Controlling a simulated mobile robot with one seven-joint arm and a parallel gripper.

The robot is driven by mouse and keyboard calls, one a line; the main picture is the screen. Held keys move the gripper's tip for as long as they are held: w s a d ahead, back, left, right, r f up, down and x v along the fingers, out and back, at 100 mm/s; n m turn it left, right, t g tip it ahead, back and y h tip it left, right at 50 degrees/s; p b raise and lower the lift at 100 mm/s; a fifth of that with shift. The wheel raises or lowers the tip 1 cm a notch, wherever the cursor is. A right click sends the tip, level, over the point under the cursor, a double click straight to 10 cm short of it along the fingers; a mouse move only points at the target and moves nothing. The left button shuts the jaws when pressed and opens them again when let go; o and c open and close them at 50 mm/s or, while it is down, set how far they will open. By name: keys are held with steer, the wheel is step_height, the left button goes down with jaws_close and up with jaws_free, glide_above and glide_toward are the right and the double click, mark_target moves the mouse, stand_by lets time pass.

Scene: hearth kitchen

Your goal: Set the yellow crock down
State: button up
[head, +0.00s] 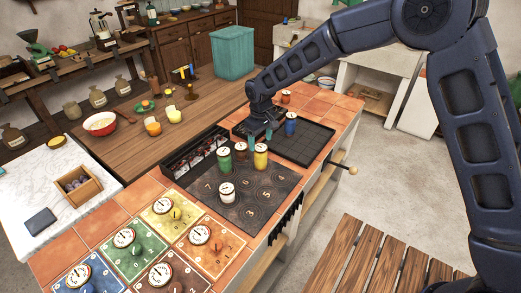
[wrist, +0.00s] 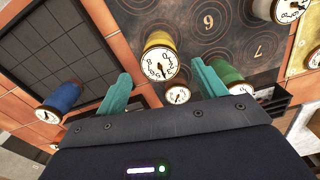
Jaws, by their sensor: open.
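The yellow crock (head: 260,159) stands upright on the dark numbered mat (head: 248,207), near its far right edge. Its white dial lid faces up. In the wrist view the yellow crock (wrist: 160,42) shows between and just beyond my teal fingertips, with gaps on both sides. My gripper (head: 268,134) is open and empty, just behind and above the crock in the head view; its spread fingers show in the wrist view (wrist: 160,72). I cannot tell its exact height above the crock.
A green crock (head: 224,160), a small brownish crock (head: 241,151) and a white crock (head: 227,193) stand on the mat. A blue crock (head: 290,125) stands by the black gridded tray (head: 310,150), which has bare room. A reddish crock (head: 286,97) stands behind.

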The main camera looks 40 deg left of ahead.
steer(key=shift+r, duration=1.8)
steer(key=shift+w+d+r, duration=0.15)
steer(key=w+d+r+m, duration=0.4)
steer(key=w+d+r, duration=0.9)
steer(key=w+d, duration=0.3)
steer(key=w+d+r+m+t, duration=0.1)
steer(key=d+r, duration=0.2)
steer(key=d, duration=0.4)
steer(key=w+d+r+m+y, duration=0.1)
steer(key=w+d+r, duration=0.1)
steer(key=d, duration=0.5)
steer(key=w+d+r+m+t, duration=0.1)
steer(key=d+r, duration=0.2)
steer(key=d, duration=0.4)
steer(key=s+d+r+m+t, duration=0.1)
steer(key=s+d+r+m, duration=0.1)
steer(key=d, duration=0.9)
steer(key=s+d+r+m, duration=0.2)
steer(key=d+m, duration=0.1)
steer(key=d, duration=0.8)
steer(key=s+d+f+m+t+h, duration=0.1)
steer(key=s+d+m, duration=0.3)
steer(key=s+d, duration=0.8)
steer(key=shift+s+d+f+t, duration=0.3)
steer(key=shift+d+f, duration=0.35)
steer(key=shift+d, duration=0.25)
